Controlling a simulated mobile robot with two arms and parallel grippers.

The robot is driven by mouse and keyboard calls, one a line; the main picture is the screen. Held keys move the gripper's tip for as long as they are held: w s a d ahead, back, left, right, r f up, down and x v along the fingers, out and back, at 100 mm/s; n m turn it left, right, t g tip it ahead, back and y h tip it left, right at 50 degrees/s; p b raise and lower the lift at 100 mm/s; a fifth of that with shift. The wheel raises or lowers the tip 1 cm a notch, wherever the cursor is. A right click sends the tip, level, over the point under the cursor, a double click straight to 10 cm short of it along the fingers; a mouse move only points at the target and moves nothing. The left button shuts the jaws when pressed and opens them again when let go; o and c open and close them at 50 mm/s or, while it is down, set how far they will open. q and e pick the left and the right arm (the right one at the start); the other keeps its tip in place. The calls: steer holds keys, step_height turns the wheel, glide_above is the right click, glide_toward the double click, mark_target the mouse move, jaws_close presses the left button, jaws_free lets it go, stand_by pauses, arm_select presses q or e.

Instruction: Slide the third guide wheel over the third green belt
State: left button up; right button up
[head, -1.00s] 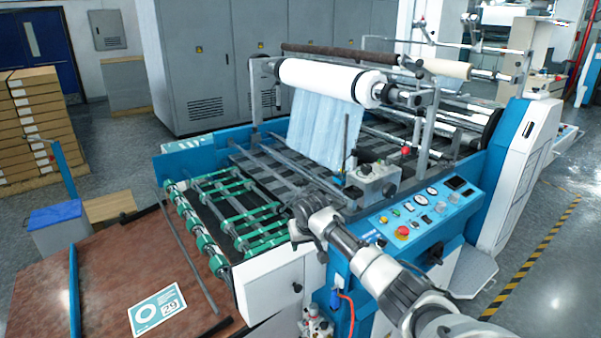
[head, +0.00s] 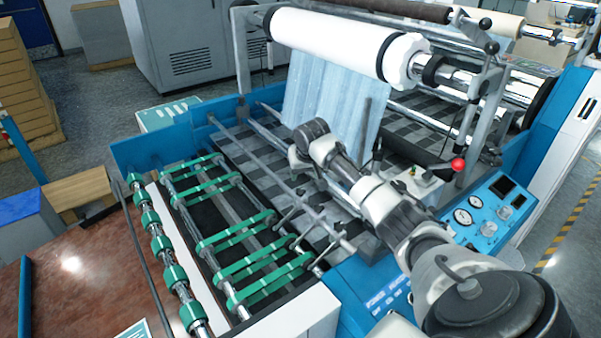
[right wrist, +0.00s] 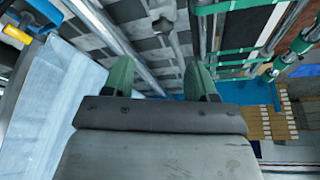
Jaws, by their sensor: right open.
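Several green belts (head: 236,232) run between rods at the near end of the blue machine. They also show at the top right of the right wrist view (right wrist: 245,56). Several small guide wheels on thin dark arms (head: 286,214) sit along a steel rod near the belts; I cannot tell which one is the third. My right gripper (head: 308,142) is over the striped feed bed, beyond the guide wheels. My left gripper is not in view.
A white roll (head: 345,42) with a blue sheet hanging from it stands just behind my right gripper. A control panel (head: 485,215) is at the right. Green rollers (head: 155,240) and a brown table (head: 80,270) lie at the left.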

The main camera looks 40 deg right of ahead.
glide_above(300, 190)
steer(key=s+a, duration=0.1)
steer(key=s, duration=0.1)
step_height(300, 190, down, 4)
steer(key=x, duration=0.3)
steer(key=shift+f, duration=0.35)
steer(key=shift+w+f, duration=0.1)
steer(key=shift+f, duration=0.35)
steer(key=shift+w+d+f, duration=0.15)
steer(key=shift+f, duration=0.1)
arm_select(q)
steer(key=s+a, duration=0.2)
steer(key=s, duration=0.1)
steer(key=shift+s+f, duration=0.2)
